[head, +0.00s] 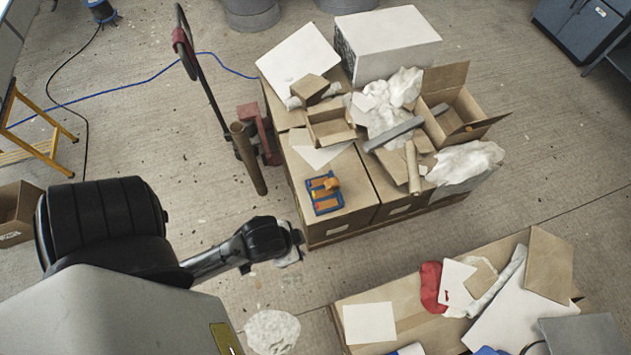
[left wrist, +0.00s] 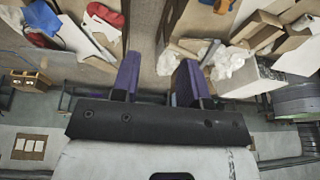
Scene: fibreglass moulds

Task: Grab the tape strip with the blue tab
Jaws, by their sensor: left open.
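A blue item with orange parts (head: 324,193) lies on the front left of the cardboard boxes in the head view. I cannot make out a separate tape strip or tell whether this item carries a tab. A small blue piece (head: 408,350) shows at the bottom edge on the near table. My left gripper shows in the left wrist view as two purple fingers (left wrist: 159,80), apart, with nothing between them. In the head view my left wrist is above the floor, left of the near table and below the boxes; its fingers are hard to see. My right gripper is not in view.
Boxes (head: 372,210) hold white crumpled sheets, open cartons and a cardboard tube (head: 412,167). The near table (head: 420,325) carries a red cloth (head: 432,288), white sheets and boards. A brown post (head: 248,160) stands left of the boxes. Bare floor lies between boxes and table.

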